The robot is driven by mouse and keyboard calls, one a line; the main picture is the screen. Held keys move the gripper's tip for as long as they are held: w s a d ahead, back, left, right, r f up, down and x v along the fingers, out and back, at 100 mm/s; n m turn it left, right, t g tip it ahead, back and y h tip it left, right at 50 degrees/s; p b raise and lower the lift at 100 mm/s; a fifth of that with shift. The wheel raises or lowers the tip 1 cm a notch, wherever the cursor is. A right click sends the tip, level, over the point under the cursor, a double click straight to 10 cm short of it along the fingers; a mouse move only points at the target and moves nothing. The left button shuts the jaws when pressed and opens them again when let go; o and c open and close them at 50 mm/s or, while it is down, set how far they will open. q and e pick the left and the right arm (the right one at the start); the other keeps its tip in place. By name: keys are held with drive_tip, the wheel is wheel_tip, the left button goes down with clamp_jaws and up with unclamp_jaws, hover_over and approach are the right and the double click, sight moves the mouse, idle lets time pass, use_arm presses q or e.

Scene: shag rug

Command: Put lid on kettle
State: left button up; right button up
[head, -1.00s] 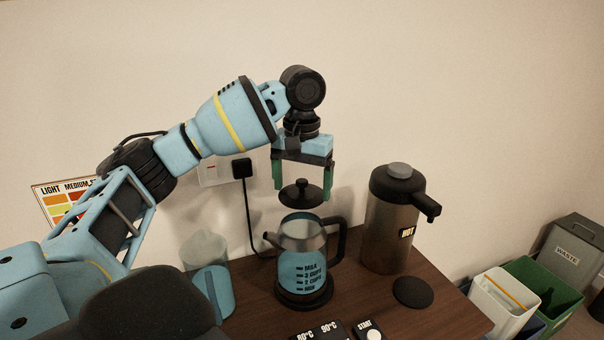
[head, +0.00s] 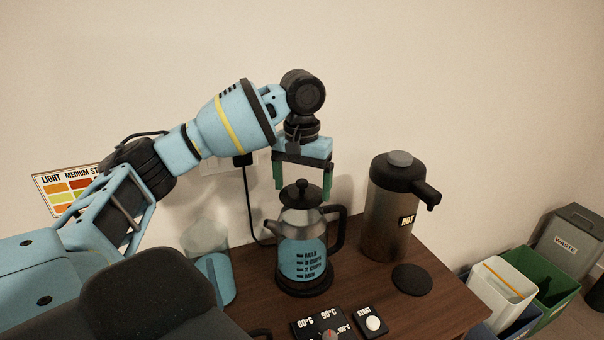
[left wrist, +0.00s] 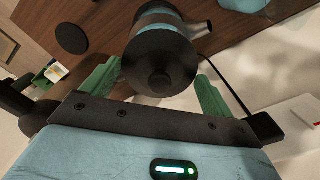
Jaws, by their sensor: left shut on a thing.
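The black lid (head: 301,197) with a round knob is between the green fingers of my left gripper (head: 303,188), which is shut on it across its width. The lid is level, at the mouth of the glass kettle (head: 301,258); I cannot tell whether it touches the rim. The kettle stands upright with blue liquid, spout left and black handle right. In the left wrist view the lid (left wrist: 165,62) lies between the two fingers (left wrist: 158,90) and covers the kettle's mouth. My right gripper is not in view.
A steel flask (head: 388,210) marked HOT stands right of the kettle, with a black disc (head: 411,279) before it. A blue-and-clear container (head: 215,275) stands left. A temperature panel (head: 322,324) and START button (head: 371,320) are in front. Bins (head: 520,285) stand at right.

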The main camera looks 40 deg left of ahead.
use_arm(q)
drive_tip(key=shift+f, duration=1.55)
drive_tip(key=shift+f, duration=0.2)
idle(0.7)
idle(0.6)
drive_tip(key=o, duration=0.8)
drive_tip(key=shift+c, duration=0.2)
drive_tip(key=shift+r, duration=0.1)
drive_tip(key=shift+r, duration=3.4)
drive_tip(key=shift+c, duration=0.3)
clamp_jaws()
